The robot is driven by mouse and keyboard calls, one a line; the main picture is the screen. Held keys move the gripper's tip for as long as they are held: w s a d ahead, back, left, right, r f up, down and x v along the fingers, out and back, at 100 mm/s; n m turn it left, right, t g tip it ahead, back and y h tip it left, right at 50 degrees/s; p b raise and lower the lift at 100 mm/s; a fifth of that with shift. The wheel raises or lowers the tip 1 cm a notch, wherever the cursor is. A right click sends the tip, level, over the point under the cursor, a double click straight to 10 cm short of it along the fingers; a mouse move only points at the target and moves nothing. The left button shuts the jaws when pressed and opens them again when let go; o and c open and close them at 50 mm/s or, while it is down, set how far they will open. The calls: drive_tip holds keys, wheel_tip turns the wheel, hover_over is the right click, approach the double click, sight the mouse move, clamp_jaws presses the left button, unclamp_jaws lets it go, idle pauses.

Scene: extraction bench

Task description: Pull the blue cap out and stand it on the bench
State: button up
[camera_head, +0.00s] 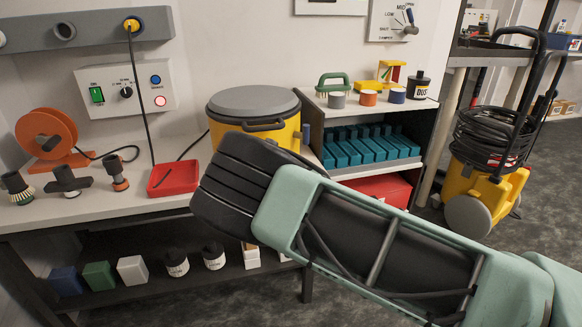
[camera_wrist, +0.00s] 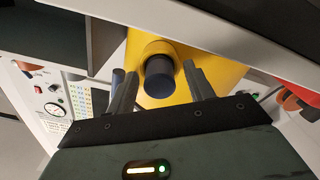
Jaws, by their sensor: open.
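The cap (camera_wrist: 159,76) looks dark navy, almost black, and sits in a round port on the yellow drum (camera_wrist: 138,48) in the wrist view. My gripper (camera_wrist: 159,80) is open, with one finger on each side of the cap. A gap shows between the cap and each finger. In the head view the yellow drum (camera_head: 222,131) with its grey lid stands on the white bench (camera_head: 118,192). My arm hides the drum's lower front there, and my gripper's fingers do not show in that view.
A red tray (camera_head: 173,178) lies on the bench left of the drum. An orange reel (camera_head: 46,132) and several dark nozzles stand farther left. A shelf unit with teal blocks (camera_head: 365,148) stands right of the drum. Some bare bench shows along the front left.

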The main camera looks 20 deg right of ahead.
clamp_jaws()
drive_tip(key=shift+s, duration=0.1)
drive_tip(key=shift+s, duration=0.15)
drive_tip(key=shift+s+p, duration=0.6)
drive_tip(key=shift+s, duration=2.25)
drive_tip(key=shift+s, duration=0.15)
